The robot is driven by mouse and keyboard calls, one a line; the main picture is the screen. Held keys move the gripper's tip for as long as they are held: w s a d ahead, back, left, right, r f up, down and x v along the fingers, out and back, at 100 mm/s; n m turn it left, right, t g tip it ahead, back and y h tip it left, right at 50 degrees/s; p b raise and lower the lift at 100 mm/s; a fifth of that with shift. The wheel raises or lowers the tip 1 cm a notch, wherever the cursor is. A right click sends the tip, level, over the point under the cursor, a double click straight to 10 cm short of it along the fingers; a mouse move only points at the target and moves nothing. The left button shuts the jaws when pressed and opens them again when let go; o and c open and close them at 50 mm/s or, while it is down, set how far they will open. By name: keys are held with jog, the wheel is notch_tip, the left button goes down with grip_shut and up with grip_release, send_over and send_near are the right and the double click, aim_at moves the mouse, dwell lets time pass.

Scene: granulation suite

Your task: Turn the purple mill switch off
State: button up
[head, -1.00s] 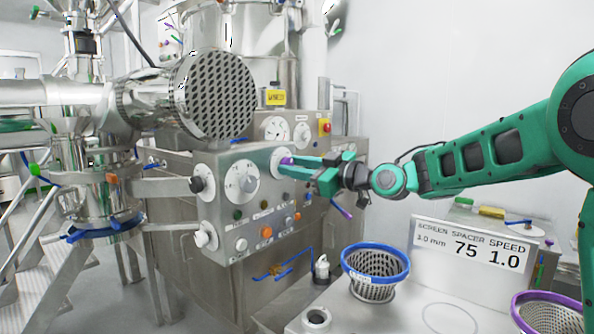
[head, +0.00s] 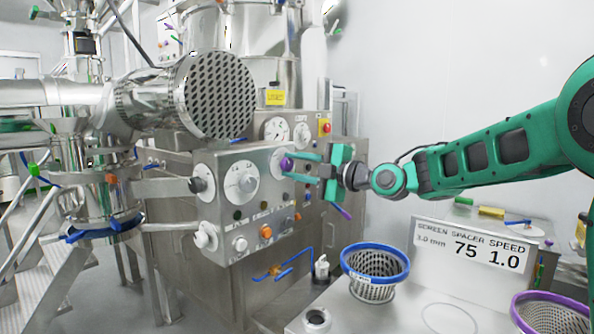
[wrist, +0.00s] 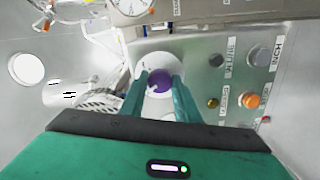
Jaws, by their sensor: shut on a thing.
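The purple mill switch (head: 287,164) is a round knob on a white dial on the front of the steel control panel. In the wrist view the purple knob (wrist: 160,80) sits between my two green fingers. My gripper (head: 291,164) reaches in from the right and is shut on the knob, with one finger above and one below in the head view. The wrist view shows the fingertips (wrist: 160,84) on either side of the knob. The fingers hide part of the dial, and I cannot read the knob's setting.
Left of the switch are a large white dial (head: 241,183) and a black knob (head: 196,185). An orange button (head: 265,231) is below, and a red emergency button (head: 326,127) is up right. A blue-rimmed basket (head: 376,262) stands in front, below my arm.

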jog(key=shift+a+n, duration=0.15)
jog(key=shift+n, duration=1.35)
jog(key=shift+s, duration=0.1)
jog(key=shift+f, duration=0.1)
jog(key=o, duration=1)
jog(key=shift+o, duration=0.2)
jog(key=shift+s+d, duration=0.2)
jog(key=shift+d, duration=0.3)
jog(key=v, duration=0.9)
jog(key=shift+s+d, duration=0.25)
